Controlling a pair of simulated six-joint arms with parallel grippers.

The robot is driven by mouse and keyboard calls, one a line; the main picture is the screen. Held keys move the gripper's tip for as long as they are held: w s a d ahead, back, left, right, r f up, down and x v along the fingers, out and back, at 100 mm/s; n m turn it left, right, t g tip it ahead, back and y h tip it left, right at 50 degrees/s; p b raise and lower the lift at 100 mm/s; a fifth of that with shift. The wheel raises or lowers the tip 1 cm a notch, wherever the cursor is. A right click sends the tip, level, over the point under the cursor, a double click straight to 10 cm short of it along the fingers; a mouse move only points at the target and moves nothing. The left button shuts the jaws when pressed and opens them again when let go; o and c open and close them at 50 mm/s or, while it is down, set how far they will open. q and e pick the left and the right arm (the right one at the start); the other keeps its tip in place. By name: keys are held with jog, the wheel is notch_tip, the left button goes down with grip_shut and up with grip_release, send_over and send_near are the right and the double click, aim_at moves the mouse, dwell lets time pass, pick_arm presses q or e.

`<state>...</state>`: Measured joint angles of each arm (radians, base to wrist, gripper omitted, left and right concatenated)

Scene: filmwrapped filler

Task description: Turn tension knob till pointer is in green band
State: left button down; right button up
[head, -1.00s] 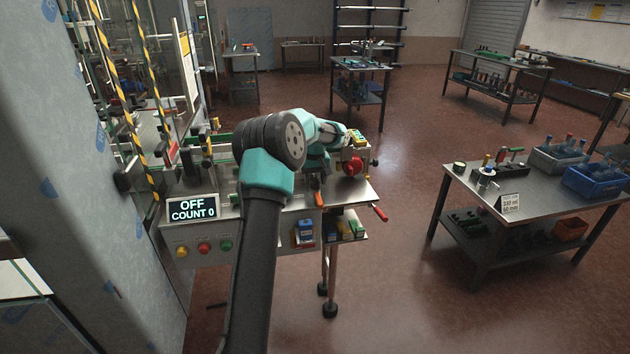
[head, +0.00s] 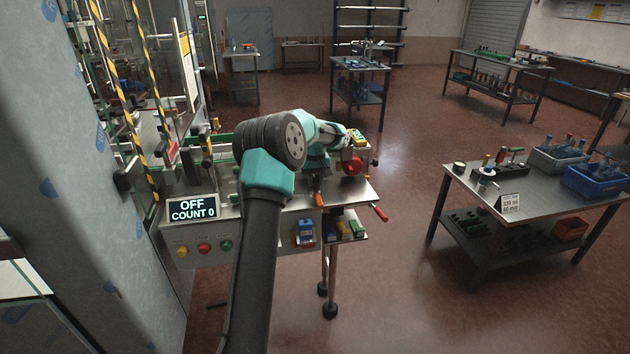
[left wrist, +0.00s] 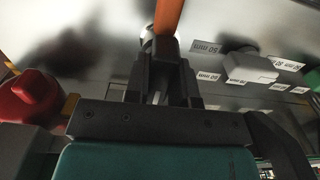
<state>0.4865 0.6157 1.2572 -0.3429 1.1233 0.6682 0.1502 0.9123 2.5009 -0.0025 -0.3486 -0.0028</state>
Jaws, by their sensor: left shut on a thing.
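My left gripper (head: 317,187) reaches over the steel machine bench in the head view, its arm covering much of the bench. In the left wrist view its fingers (left wrist: 161,88) are shut on an orange-handled part (left wrist: 169,16), whose handle runs out beyond the fingertips. The orange handle (head: 319,200) also shows below the gripper in the head view. A red knob (head: 352,167) stands right of the gripper and shows at the left of the wrist view (left wrist: 30,100). I cannot tell which part is the tension knob. No pointer or green band can be made out. My right gripper is out of view.
A display (head: 192,208) reads OFF, COUNT 0, above yellow, red and green buttons. A red-handled lever (head: 380,213) sticks out at the bench's right corner. A side table (head: 535,210) with blue and grey crates stands to the right, with open floor between.

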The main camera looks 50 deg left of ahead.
pick_arm(q)
jog(key=shift+m, duration=0.5)
jog(key=m, duration=0.2)
jog(key=shift+m, duration=0.4)
jog(key=m, duration=0.4)
jog(key=shift+m, duration=0.3)
jog(key=m, duration=0.3)
jog(key=shift+m, duration=2.2)
jog(key=c, duration=1)
grip_release()
jog(key=shift+o, duration=0.2)
